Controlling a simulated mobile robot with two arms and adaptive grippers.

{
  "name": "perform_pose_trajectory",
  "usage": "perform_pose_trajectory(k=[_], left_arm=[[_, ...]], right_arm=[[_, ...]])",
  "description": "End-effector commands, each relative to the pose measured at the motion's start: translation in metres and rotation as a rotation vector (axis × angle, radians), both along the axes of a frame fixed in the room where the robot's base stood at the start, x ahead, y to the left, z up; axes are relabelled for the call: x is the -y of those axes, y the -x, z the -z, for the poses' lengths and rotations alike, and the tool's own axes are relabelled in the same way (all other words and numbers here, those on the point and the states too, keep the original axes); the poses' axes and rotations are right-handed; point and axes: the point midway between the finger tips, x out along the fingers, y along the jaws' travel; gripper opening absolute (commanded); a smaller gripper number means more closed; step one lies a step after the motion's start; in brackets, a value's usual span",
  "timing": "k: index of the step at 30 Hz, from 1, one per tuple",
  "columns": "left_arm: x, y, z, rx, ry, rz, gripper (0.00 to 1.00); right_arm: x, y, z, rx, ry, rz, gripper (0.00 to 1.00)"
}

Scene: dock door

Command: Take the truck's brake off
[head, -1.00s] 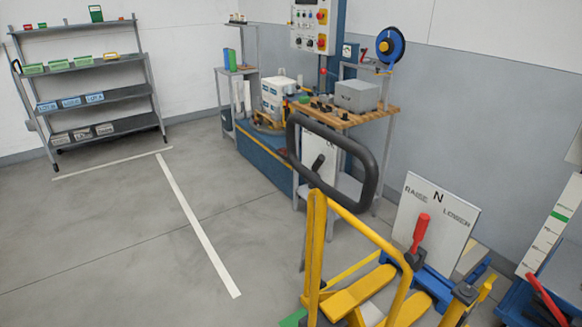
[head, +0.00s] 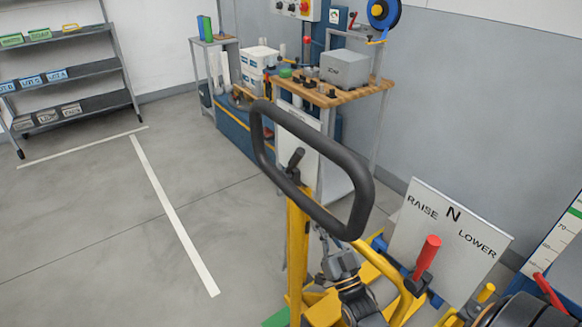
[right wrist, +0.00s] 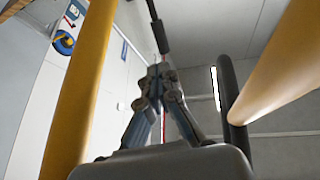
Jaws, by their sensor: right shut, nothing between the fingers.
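The truck is yellow, with a black loop handle (head: 358,205) on a yellow post (head: 297,262). A small black lever (head: 296,158) sits inside the loop. A red-handled lever (head: 428,256) stands in front of a white plate (head: 450,235) marked RAISE, N and LOWER. A green piece (head: 277,318) shows low beside the post, cut off by the bottom edge; I cannot tell whether it is the brake. My right gripper (head: 324,238) is shut and empty, behind the handle and right of the post. Its fingers (right wrist: 158,76) show between yellow bars in the right wrist view. My left gripper is not in view.
A wooden-topped bench (head: 320,95) with a grey box (head: 344,69) stands behind the truck. A shelf rack (head: 70,75) is at the far left. A scale board (head: 560,235) stands at the right. The floor at left is clear, with white lines.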

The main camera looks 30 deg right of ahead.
Motion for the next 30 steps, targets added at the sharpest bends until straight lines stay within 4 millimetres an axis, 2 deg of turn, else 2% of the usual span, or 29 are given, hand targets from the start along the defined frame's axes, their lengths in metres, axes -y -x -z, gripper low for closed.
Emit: perform_pose_trajectory(k=[8, 13, 24, 30], left_arm=[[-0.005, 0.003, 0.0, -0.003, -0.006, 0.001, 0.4], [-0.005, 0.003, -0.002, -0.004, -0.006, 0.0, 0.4], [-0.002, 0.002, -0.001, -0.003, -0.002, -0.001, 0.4], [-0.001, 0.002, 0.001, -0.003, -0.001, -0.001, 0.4]], right_arm=[[0.0, -0.001, 0.0, -0.002, 0.0, 0.0, 0.0], [0.002, -0.013, -0.007, 0.0, 0.0, 0.0, 0.0], [0.011, -0.079, -0.044, 0.001, 0.001, -0.001, 0.0], [0.016, -0.107, -0.06, -0.001, 0.0, 0.0, 0.0]])
